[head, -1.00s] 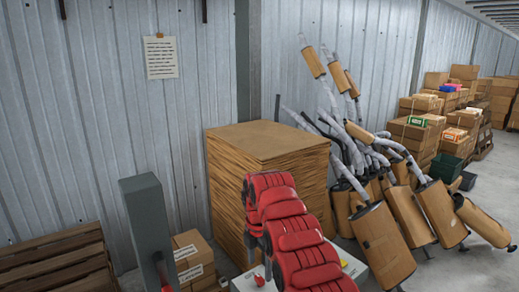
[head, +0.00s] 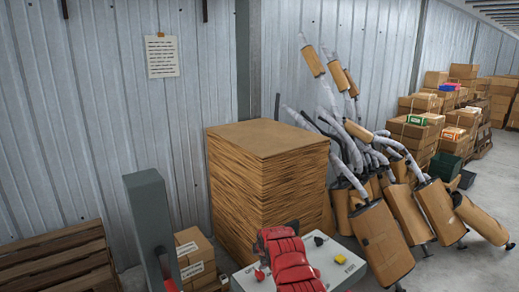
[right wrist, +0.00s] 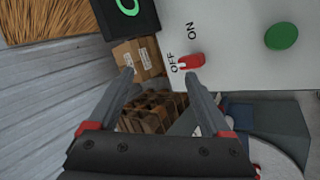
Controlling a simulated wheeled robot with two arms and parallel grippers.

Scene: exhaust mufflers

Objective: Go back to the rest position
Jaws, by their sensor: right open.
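My red arm (head: 288,262) reaches up from the bottom middle of the head view, in front of a white control panel (head: 325,266). My right gripper (right wrist: 159,77) shows in the right wrist view with its two grey fingers apart and nothing between them. Its fingertips are near the panel's red switch (right wrist: 190,62), which sits beside the words OFF and ON. Its pale tip is on the OFF side. I cannot tell whether a finger touches it. A green button (right wrist: 281,36) is farther right on the panel. My left gripper is not in view.
A tall cardboard stack (head: 265,185) stands behind the panel. A grey post (head: 150,220) and small boxes (head: 193,255) are to its left, with a wooden pallet (head: 60,260) farther left. Wrapped mufflers (head: 380,240) lean at the right. Floor at the far right is clear.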

